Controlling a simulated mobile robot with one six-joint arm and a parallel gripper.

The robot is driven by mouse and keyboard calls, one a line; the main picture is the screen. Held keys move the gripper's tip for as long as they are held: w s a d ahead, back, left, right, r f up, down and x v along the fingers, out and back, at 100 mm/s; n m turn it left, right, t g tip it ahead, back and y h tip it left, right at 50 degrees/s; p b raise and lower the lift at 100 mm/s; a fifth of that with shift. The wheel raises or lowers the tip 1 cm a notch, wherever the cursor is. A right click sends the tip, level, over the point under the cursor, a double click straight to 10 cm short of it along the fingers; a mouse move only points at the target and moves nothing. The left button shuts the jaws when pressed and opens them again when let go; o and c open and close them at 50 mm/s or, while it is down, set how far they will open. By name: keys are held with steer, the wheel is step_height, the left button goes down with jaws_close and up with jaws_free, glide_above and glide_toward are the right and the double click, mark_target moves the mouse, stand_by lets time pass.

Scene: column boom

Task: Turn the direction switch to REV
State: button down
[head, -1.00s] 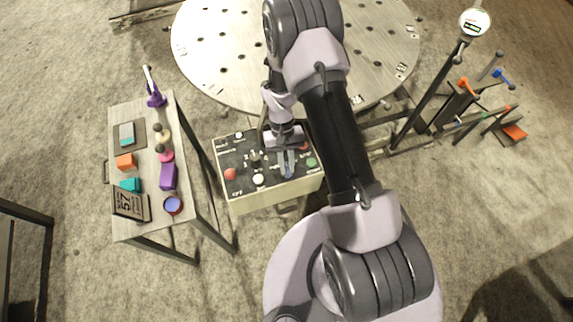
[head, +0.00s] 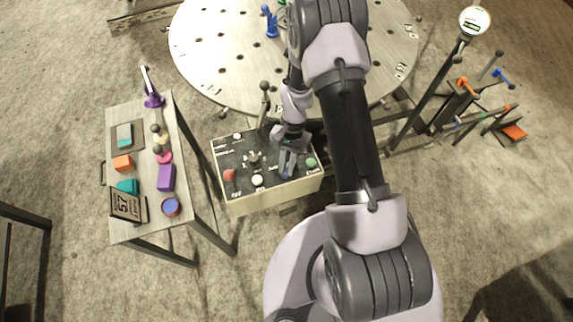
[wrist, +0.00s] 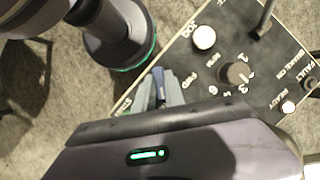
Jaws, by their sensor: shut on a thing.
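The control box (head: 240,198) stands in the middle of the head view, with a dark labelled top panel. My gripper (head: 288,162) is over the right part of that panel, pointing down. In the wrist view my gripper (wrist: 165,88) is shut on a small blue part, the direction switch (wrist: 158,76), beside the FWD label. The fingers hide most of the switch and the REV side, so I cannot read which way it points.
The panel also carries a numbered RPM dial (wrist: 237,74), a white JOG button (wrist: 204,38), a red button (head: 229,175), a green button (head: 311,162) and a tall lever (head: 264,90). A side table (head: 125,232) with blocks stands left. A round perforated table (head: 205,70) stands behind.

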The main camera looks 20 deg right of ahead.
stand_by(0.3)
steer(key=c, duration=1.4)
jaws_free()
steer(key=p+v, duration=0.5)
steer(key=v, duration=1.2)
steer(key=shift+r, duration=0.25)
steer(key=shift+w+d, duration=0.1)
